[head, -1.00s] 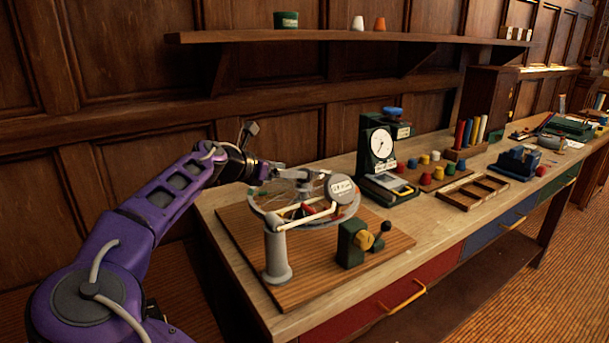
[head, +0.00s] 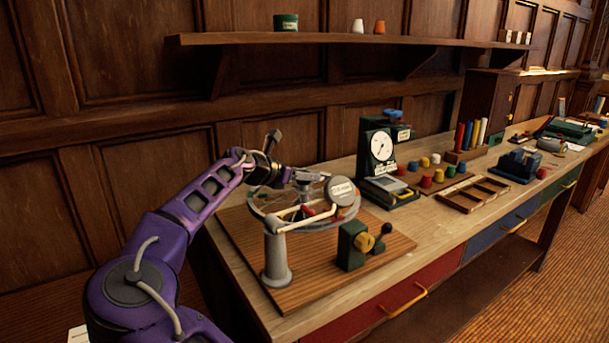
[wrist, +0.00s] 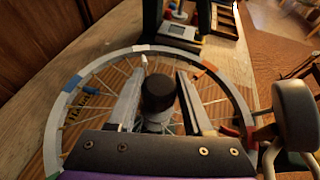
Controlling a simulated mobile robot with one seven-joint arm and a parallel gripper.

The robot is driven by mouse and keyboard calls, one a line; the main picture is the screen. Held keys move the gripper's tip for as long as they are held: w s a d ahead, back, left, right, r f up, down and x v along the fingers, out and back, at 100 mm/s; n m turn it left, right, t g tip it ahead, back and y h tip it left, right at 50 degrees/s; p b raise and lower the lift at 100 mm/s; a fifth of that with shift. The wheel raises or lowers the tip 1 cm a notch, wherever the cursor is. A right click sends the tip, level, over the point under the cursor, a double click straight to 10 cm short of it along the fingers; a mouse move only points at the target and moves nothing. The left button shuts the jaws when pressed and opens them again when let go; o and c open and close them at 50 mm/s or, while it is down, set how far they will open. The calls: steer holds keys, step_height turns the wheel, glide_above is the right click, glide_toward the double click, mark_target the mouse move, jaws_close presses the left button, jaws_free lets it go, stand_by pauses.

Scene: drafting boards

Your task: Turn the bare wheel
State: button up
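The spoked wheel (wrist: 228,84) lies flat, with a pale rim carrying blue, orange and red marks. In the head view the wheel (head: 262,215) is low over a wooden baseboard (head: 345,285), partly hidden by my gripper and a bent white arm on a grey post. My gripper (wrist: 164,72) is over the wheel's middle, its two fingers apart. A black round knob (wrist: 157,92) shows between the fingers near the hub; I cannot tell whether they touch it. In the head view my gripper (head: 312,180) is above the wheel, beside a round labelled disc (head: 341,190).
A dial device (head: 381,150) stands behind to the right. Coloured pegs and an empty wooden tray (head: 472,194) lie farther right. A shelf (head: 330,38) runs above.

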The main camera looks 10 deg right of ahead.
jaws_close()
steer(key=shift+n+y, duration=0.3)
steer(key=n+t+y+p, duration=0.1)
steer(key=n+t+y, duration=0.1)
steer(key=n+t, duration=0.1)
steer(key=shift+y+p, duration=0.35)
steer(key=shift+y, duration=0.05)
steer(key=shift+a+n+t+y, duration=0.1)
steer(key=shift+n+t+y, duration=1)
steer(key=shift+n+y, duration=0.7)
steer(key=o, duration=0.7)
jaws_free()
